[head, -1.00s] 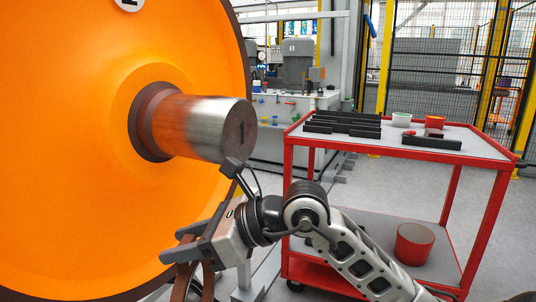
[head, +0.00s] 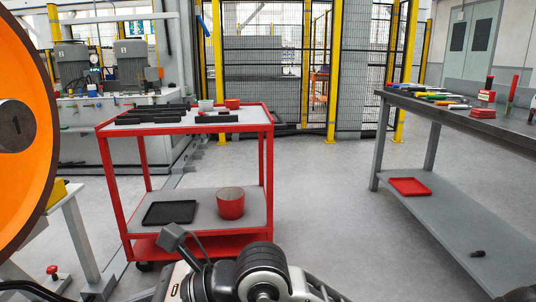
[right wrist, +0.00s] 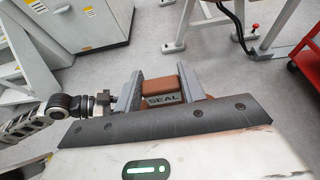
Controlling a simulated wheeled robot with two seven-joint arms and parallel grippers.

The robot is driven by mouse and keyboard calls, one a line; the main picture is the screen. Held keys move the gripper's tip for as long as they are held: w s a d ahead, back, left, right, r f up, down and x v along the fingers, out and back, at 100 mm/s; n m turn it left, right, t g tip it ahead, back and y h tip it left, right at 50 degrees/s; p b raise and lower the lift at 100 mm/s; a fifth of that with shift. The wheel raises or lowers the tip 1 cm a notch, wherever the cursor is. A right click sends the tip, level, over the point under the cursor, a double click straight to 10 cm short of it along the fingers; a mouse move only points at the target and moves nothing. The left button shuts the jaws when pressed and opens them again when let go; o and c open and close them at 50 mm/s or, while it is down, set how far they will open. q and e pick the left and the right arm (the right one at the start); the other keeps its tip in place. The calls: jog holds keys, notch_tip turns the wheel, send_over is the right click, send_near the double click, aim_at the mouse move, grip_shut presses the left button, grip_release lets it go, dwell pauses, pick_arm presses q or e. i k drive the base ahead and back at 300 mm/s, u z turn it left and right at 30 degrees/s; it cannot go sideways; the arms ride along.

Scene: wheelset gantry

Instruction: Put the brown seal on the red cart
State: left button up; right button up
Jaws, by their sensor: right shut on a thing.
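The brown seal (right wrist: 163,88), labelled "SEAL", sits between the two fingers of my right gripper (right wrist: 159,80) in the right wrist view. The gripper is shut on it, above the grey floor. In the head view my right arm shows at the bottom centre, but its fingers and the seal are out of the picture. The red cart (head: 196,129) stands ahead, left of centre, beyond my right arm. It has a grey top shelf and a grey lower shelf. A red corner of what looks like the cart shows in the right wrist view (right wrist: 304,52). My left gripper is not in view.
The top shelf holds several black bars (head: 152,114) and two small cups at the back. The lower shelf holds a black tray (head: 169,213) and a red bin (head: 230,205). The orange wheel (head: 30,95) is at left, a workbench (head: 450,112) at right. Open floor lies between cart and workbench.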

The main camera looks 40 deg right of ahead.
aim_at(250, 116)
jog(key=z, duration=1.25)
jog(key=i, duration=0.3)
jog(key=z, duration=0.65)
jog(key=i, duration=1.25)
jog(key=u, duration=0.75)
jog(key=i, duration=0.9)
jog(key=u, duration=0.85)
